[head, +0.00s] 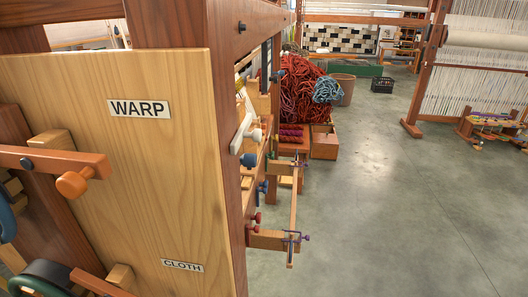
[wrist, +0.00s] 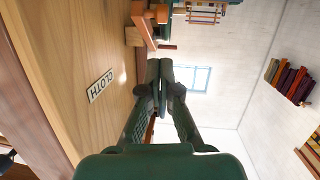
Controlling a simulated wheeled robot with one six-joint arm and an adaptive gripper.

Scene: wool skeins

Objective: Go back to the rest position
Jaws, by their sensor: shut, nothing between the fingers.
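My gripper (wrist: 159,95) shows in the wrist view, its dark green fingers together and nothing between them. Beside it on the left is a wooden panel (wrist: 62,55) with a CLOTH label (wrist: 100,85). I cannot tell whether the gripper touches the panel. In the head view the same wooden panel (head: 150,210) stands close in front, with a WARP label (head: 139,108) high up and a CLOTH label (head: 182,266) low down. My gripper cannot be made out for certain in the head view.
A wooden arm with an orange knob (head: 72,184) juts out at the left. Wooden brackets with clamps (head: 290,240) stick out right of the post. A large red wool heap (head: 300,95), a bin (head: 342,88) and a black crate (head: 382,85) stand farther back. Open floor (head: 400,200) lies right.

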